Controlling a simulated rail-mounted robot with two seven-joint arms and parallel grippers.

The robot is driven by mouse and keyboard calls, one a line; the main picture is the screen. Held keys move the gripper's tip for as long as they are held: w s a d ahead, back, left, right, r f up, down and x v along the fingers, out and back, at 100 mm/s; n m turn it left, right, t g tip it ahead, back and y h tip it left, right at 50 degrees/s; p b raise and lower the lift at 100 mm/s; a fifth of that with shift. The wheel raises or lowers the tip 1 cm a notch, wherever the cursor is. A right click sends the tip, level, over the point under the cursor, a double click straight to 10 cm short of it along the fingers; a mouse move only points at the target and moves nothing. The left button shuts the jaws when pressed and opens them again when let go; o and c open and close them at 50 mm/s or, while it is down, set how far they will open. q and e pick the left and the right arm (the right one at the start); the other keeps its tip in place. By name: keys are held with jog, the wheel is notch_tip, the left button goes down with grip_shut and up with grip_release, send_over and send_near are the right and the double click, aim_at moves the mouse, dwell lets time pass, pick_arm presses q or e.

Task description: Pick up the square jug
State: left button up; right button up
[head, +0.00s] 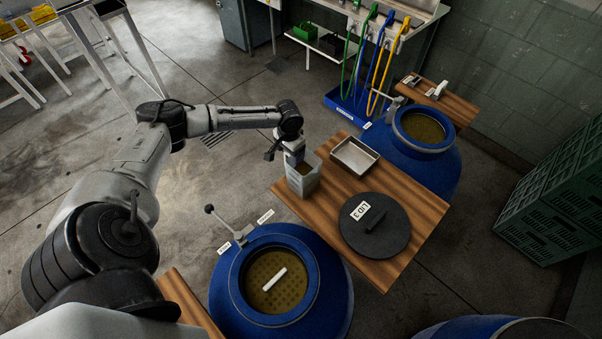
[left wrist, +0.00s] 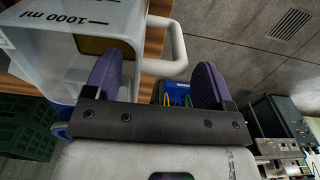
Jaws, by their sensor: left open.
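The square jug (head: 303,178) is a grey-white, see-through open box standing upright on the left corner of the wooden board. In the left wrist view the jug (left wrist: 45,45) fills the upper left, with a "1000 ml" mark and a pale loop handle (left wrist: 178,48). My left gripper (head: 292,152) is right at the jug's far-left side, partly merging with it in the head view. Its two purple fingers are open, with the handle showing between them; I cannot tell whether they touch it. My right gripper is not in view.
The wooden board (head: 419,195) also carries a steel tray (head: 355,157) and a dark round lid (head: 362,240) marked "LID 3". Blue drums stand below (head: 233,290) and behind (head: 440,172). Green crates (head: 560,190) are at the right. Open floor lies left of the board.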

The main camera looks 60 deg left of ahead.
pick_arm(q)
jog(key=shift+c, duration=0.4)
grip_shut()
jog(key=shift+r, duration=0.1)
